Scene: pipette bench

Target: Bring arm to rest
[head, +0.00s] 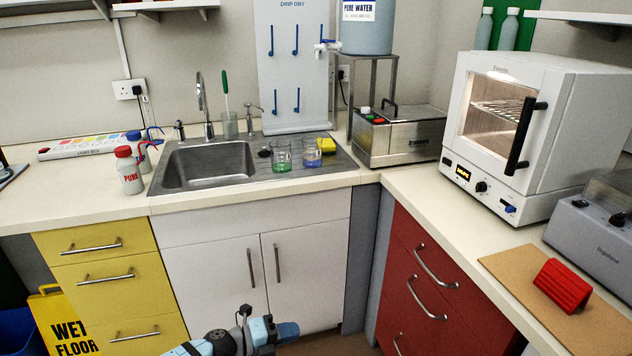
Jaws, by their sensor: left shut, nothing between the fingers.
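My left gripper (289,330) shows at the bottom of the head view, in front of the white sink cabinet doors (217,275) and below the counter height. It is shut, with nothing held in it. My left arm comes in from the lower left edge in light blue and grey parts. The gripper appears in front of the cabinet; whether it touches it cannot be told. My right arm and gripper are out of view.
A steel sink (207,165) has glass beakers (281,157) on its drainer. Wash bottles (130,171) stand at left. A white oven (530,135) and a red rack (563,286) are on the right counter. A yellow wet floor sign (68,325) stands lower left.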

